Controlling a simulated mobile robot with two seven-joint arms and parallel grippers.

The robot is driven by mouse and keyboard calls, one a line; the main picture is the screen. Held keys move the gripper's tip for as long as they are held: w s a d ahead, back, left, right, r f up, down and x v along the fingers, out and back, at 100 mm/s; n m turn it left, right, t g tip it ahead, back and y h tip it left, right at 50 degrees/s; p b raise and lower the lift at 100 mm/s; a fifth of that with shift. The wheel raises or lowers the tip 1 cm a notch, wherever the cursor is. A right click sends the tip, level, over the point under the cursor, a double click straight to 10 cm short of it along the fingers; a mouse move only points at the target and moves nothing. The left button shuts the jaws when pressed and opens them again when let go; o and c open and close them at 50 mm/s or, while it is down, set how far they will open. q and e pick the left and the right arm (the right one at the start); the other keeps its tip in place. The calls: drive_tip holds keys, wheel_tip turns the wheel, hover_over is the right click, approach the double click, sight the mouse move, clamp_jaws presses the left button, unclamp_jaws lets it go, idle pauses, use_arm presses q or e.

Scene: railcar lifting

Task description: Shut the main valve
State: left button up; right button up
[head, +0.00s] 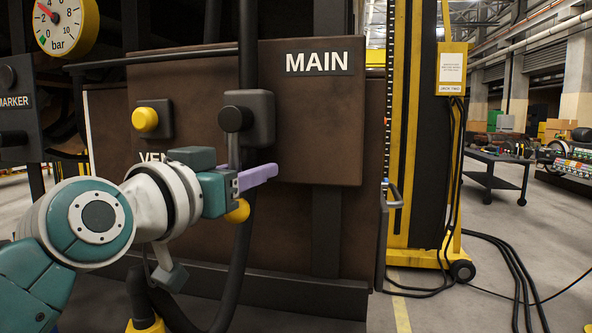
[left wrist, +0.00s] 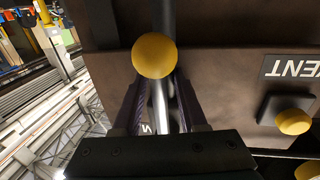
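The main valve (head: 262,117) is a dark grey block with a round hub on the brown panel, left of and below the "MAIN" label (head: 318,62). Its lever (head: 234,152) hangs down from the hub and ends in a yellow knob (head: 239,211), also in the left wrist view (left wrist: 154,55). My left gripper (head: 257,176) is at the lever's lower part, just above the knob. In the left wrist view its fingers (left wrist: 160,105) stand apart, with the grey lever shaft between them and gaps visible. My right gripper is out of view.
A vertical black pipe (head: 248,60) runs behind the valve. A yellow vent knob (head: 145,119) is to the left, and a pressure gauge (head: 66,22) at top left. A yellow jack column (head: 422,130) stands right of the panel, with cables (head: 510,265) on the floor.

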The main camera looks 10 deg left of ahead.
use_arm(q)
clamp_jaws()
idle(1.2)
